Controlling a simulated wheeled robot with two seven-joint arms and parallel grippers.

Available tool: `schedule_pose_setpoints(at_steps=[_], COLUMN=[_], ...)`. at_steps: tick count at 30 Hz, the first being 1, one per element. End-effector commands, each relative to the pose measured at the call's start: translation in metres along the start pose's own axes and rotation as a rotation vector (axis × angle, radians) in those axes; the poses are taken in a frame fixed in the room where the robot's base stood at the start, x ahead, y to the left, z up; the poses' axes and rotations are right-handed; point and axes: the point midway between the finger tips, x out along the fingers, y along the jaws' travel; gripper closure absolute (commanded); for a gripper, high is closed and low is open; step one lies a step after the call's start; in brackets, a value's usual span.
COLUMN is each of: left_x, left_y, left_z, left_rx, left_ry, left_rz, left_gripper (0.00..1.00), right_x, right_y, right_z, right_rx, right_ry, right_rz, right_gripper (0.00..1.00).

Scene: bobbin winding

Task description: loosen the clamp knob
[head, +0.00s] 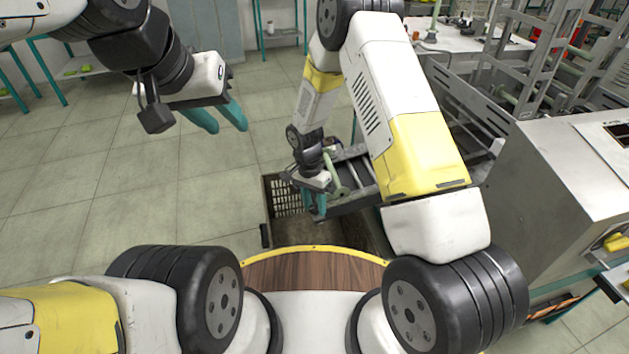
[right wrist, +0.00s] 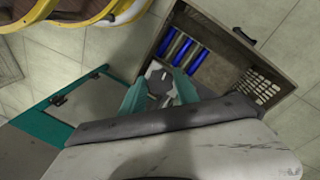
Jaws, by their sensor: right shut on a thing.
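My right gripper (head: 316,205) reaches down beside the metal frame near the crate, to the right of the middle in the head view. In the right wrist view its teal fingers (right wrist: 160,92) are closed around a small grey lobed piece, which looks like the clamp knob (right wrist: 161,80). The knob is partly hidden by the fingers and cannot be made out in the head view. My left gripper (head: 222,116) hangs empty over the floor at the upper left, its two teal fingers apart.
A dark crate (right wrist: 223,32) with a slotted wall stands close to my right gripper and holds several blue cylinders (right wrist: 183,50). A pale green rod (head: 332,171) is on the metal frame. A large grey machine (head: 540,205) stands at the right. The floor at the left is clear.

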Motion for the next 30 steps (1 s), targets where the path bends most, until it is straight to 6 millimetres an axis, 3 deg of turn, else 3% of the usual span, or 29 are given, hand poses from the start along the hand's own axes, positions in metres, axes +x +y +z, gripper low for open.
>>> schedule_pose_setpoints(at_steps=[30], left_x=[0.0000], left_y=[0.0000], left_z=[0.0000], left_rx=[0.000], left_ry=[0.000], left_rz=[0.000], left_gripper=[0.64], right_x=[-0.0005], right_y=[-0.0008], right_z=[-0.0001], right_rx=[-0.909], right_ry=[0.001], right_rz=[0.138], right_gripper=[1.00])
